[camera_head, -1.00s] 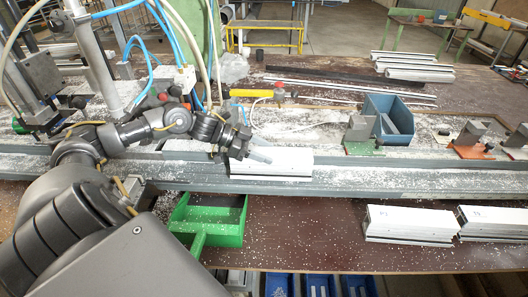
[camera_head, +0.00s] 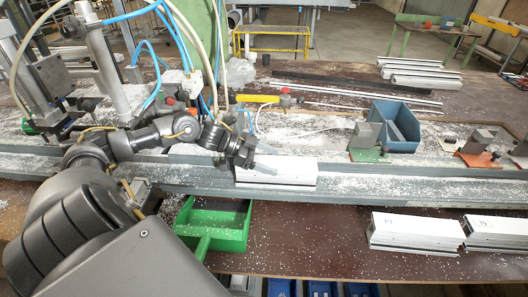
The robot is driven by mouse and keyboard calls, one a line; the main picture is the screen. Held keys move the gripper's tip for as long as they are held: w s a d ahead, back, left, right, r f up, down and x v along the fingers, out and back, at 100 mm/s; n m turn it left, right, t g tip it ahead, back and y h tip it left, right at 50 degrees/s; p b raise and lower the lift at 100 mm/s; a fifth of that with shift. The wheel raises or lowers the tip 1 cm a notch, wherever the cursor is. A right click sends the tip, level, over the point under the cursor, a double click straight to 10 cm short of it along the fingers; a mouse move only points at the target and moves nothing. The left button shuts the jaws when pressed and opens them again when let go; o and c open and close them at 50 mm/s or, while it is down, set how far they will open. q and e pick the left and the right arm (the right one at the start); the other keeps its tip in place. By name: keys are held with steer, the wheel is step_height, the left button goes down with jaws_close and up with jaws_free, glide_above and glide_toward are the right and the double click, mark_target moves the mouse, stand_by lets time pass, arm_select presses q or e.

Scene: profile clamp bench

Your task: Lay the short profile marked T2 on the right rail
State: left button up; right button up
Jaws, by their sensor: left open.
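A short white profile (camera_head: 290,172) lies lengthwise on the long grey rail (camera_head: 400,186) in the middle of the camera_head view. My left gripper (camera_head: 257,166) is open at the left part of this profile, with its fingers low over the top; whether they touch it I cannot tell. Two more short white profiles lie side by side on the brown bench at the front right, a left one (camera_head: 415,233) and a right one (camera_head: 498,233). Both bear small dark marks on top that are too small to read surely. My right gripper is not in view.
A green bin (camera_head: 222,218) stands in front of the rail. A blue bin (camera_head: 399,124) and clamp blocks on green (camera_head: 366,140) and red (camera_head: 478,147) bases stand behind it. White chips cover the bench. Long profiles (camera_head: 420,75) lie at the back.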

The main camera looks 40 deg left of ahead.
arm_select(q)
steer(key=p+v, duration=1)
steer(key=shift+s+a+r+p, duration=0.1)
steer(key=shift+a+r+p, duration=0.05)
steer(key=shift+r+p, duration=0.3)
steer(key=shift+s+a+r+p, duration=0.1)
steer(key=shift+s+a+p, duration=0.35)
steer(key=shift+a+p, duration=0.1)
